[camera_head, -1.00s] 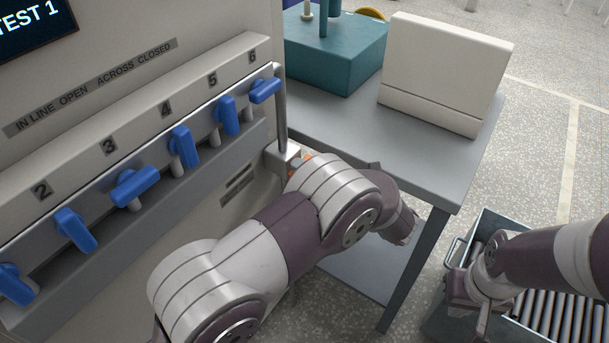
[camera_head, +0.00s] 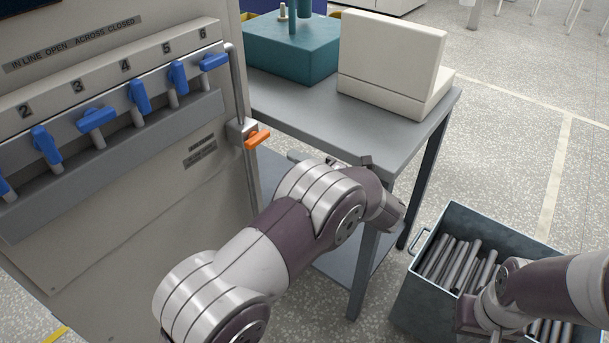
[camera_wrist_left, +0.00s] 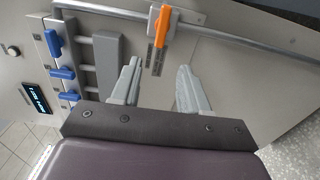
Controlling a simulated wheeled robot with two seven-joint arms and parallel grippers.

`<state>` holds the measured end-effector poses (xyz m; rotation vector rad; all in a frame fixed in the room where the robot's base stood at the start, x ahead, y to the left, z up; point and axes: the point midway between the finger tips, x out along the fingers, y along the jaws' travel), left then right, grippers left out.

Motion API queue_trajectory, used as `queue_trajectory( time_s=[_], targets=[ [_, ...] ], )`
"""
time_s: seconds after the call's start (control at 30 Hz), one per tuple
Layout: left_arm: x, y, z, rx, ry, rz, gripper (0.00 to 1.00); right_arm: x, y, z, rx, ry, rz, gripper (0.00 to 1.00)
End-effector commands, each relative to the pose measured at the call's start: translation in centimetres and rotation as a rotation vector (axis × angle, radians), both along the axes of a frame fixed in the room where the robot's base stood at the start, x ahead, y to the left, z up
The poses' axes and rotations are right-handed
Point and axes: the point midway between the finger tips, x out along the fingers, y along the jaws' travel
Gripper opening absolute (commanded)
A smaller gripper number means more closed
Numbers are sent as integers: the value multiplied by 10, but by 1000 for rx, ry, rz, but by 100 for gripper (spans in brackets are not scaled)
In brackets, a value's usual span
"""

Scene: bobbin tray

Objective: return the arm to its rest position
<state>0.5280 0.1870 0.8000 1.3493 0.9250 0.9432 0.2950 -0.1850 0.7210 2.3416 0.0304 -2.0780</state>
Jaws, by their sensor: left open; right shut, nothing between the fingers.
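My left arm (camera_head: 270,240) is bent across the middle of the head view, in front of the machine panel. Its gripper is mostly hidden there behind the arm. In the left wrist view my left gripper (camera_wrist_left: 159,68) is open and empty, its two fingers apart and pointing toward the panel. An orange handle (camera_wrist_left: 162,27) on a rail lies beyond the fingertips, apart from them; it also shows in the head view (camera_head: 257,138). My right gripper (camera_head: 474,316) is low at the right, in front of or over a metal bin; it is shut with nothing visible held.
The panel carries several blue handles (camera_head: 97,119). A grey table (camera_head: 300,105) holds a teal block (camera_head: 295,62) and a cream-coloured box (camera_head: 385,70); its legs stand close to my left arm. The bin (camera_head: 400,300) holds several grey rods.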

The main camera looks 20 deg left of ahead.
Motion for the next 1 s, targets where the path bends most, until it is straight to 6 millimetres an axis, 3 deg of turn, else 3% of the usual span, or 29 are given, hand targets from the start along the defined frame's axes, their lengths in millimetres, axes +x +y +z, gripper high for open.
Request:
queue_trajectory(
  time_s=[0.57,0.67,0.77,0.8,0.87,0.97,1.0],
  targets=[
    [3,3,0,-1,1,-2,45,0,0,-1,0,0,0,0],
    [16,7,6,-4,40,-80,45,0,0,-1,0,0,0,0],
    [52,8,21,17,205,-354,45,0,0,0,0,0,0,0],
    [65,4,26,49,328,-525,45,0,0,-1,0,0,0,0],
    [66,-9,25,133,558,-806,45,0,0,-1,0,0,0,0],
    [21,-29,1,289,947,-1190,45,0,0,-1,0,0,0,0],
    [-9,-31,-11,353,1103,-1324,45,0,0,-1,0,0,0,0]
  ],
)
